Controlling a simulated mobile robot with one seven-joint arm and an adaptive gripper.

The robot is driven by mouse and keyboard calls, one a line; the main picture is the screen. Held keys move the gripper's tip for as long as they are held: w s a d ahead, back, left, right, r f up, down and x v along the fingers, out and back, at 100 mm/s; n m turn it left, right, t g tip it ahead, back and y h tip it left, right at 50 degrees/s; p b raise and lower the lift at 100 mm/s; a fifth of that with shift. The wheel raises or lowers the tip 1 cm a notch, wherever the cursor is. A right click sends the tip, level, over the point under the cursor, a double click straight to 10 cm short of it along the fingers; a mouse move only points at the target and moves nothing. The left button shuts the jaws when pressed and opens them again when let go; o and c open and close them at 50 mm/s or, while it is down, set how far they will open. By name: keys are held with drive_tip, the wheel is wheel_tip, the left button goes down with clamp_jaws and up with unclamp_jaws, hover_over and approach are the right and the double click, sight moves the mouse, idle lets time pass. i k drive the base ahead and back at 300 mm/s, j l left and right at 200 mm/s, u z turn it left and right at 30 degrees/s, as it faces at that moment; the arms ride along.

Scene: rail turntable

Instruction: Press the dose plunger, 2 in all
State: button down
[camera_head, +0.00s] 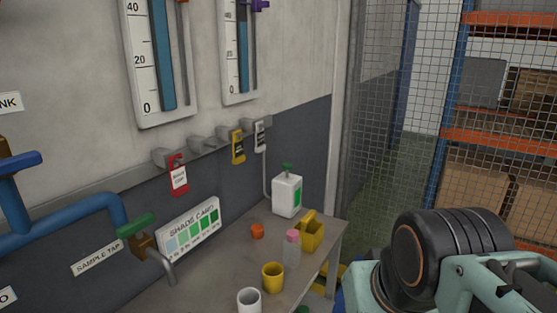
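A white dosing bottle (287,197) with a green label stands at the back of the grey bench, near the wall. Its green plunger top (288,167) sticks up above the bottle; I cannot tell how far it is pressed down. A thin pale line runs from near the bottle up to a grey hand-held unit on the wall. My arm shows at the lower right, in front of the mesh fence and apart from the bottle. My gripper does not show.
The bench (325,240) also holds an orange cap (257,231), a pink-topped bottle (292,249), a yellow caddy (311,232), a yellow cup (272,277) and a white cup (249,300). A sample tap (143,240) juts out at left. A mesh fence (378,110) stands right.

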sight(287, 166)
drive_tip(key=i+l+u, duration=0.25)
drive_tip(key=i+l, duration=1.45)
drive_tip(key=k+l, duration=0.1)
drive_tip(key=l, duration=0.25)
drive_tip(key=i+j, duration=0.1)
drive_tip(key=j, duration=0.2)
